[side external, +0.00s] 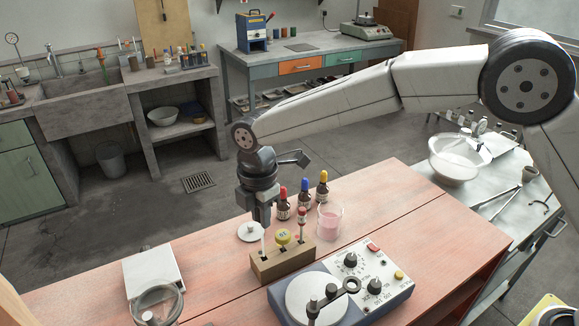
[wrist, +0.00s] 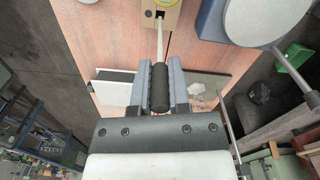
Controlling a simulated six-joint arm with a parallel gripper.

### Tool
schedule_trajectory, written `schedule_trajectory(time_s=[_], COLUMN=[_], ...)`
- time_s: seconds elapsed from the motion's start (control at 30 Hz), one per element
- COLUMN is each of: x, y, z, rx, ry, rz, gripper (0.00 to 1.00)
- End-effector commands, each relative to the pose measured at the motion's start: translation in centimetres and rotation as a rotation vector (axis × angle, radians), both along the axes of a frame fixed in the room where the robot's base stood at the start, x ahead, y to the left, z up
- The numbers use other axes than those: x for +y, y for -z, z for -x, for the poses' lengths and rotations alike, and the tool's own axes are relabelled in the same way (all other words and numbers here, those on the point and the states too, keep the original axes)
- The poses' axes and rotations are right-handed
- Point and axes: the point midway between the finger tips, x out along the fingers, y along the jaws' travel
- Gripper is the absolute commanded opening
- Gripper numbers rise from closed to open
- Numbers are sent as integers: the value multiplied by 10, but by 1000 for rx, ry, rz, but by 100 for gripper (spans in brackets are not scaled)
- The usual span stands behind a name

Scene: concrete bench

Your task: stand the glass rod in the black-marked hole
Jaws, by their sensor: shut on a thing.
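My gripper (side external: 262,212) points down above the left end of the wooden block (side external: 283,263). In the wrist view my gripper (wrist: 160,88) is shut on the black grip of the glass rod (wrist: 159,88). The pale rod (side external: 262,243) reaches down to the block's left end. In the wrist view it runs toward a dark mark on the block (wrist: 172,22), where the black-marked hole (wrist: 160,14) seems to be. I cannot tell whether the tip is inside the hole or just above it.
Dropper bottles (side external: 304,196) and a beaker of pink liquid (side external: 329,221) stand behind. A blue-sided hotplate (side external: 340,292) is at front right. A white balance (side external: 153,271) sits left.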

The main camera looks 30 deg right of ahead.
Motion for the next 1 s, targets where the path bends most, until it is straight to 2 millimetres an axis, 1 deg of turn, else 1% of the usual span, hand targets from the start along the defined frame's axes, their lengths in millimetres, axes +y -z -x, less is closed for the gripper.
schedule_trajectory(time_s=[1.0], x=[0], y=[17], z=[0], rx=[1], ry=[0], rz=[0], gripper=[0])
